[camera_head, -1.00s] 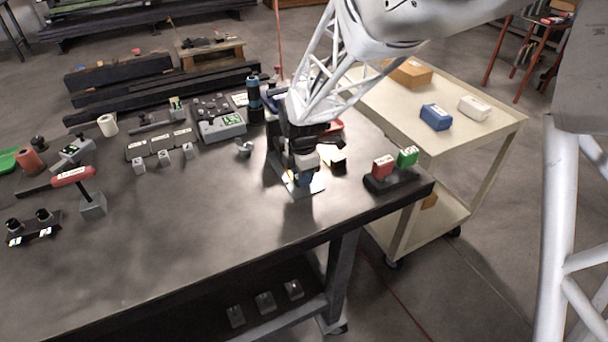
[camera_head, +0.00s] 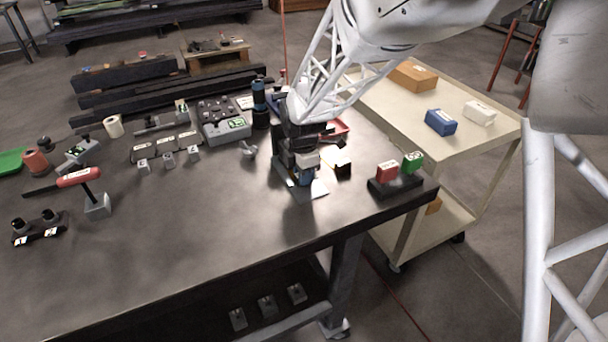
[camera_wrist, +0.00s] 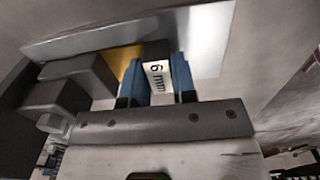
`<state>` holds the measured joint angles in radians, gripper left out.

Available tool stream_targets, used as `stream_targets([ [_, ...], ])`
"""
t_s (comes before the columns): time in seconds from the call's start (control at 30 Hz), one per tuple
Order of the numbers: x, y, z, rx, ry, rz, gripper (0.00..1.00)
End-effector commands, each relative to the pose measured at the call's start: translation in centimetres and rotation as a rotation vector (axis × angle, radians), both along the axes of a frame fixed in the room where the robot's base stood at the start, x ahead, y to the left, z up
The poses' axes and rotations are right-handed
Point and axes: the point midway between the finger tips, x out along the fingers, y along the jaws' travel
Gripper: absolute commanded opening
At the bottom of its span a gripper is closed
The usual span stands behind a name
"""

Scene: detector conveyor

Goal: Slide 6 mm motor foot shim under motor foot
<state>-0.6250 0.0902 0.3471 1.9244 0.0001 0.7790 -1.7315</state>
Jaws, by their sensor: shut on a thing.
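My gripper (camera_head: 306,177) is low over the right part of the dark workbench, its blue fingers pointing down. The wrist view shows the two blue fingers (camera_wrist: 158,80) shut on a dark shim with a white label reading "6 mm" (camera_wrist: 157,74). Below it is a pale metal plate (camera_head: 318,190), which shows bright in the wrist view (camera_wrist: 210,42). A brass-coloured piece (camera_wrist: 125,62) and a dark grey stepped block (camera_wrist: 72,82) are just left of the fingers. I cannot tell which part is the motor foot, or whether the shim is under it.
A red and a green block (camera_head: 412,161) stand on a dark holder (camera_head: 395,186) at the bench's right corner. A red tray (camera_head: 336,131) is behind my gripper. A beige cart (camera_head: 470,150) adjoins on the right. The bench front (camera_head: 180,240) is clear.

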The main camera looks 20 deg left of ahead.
Motion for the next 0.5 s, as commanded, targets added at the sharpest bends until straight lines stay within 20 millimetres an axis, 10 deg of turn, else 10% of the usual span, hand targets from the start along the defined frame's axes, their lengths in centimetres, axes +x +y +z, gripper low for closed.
stream_targets([
  [0.5,0.75,0.76,0.01,0.000,0.000,0.000,0.00],
])
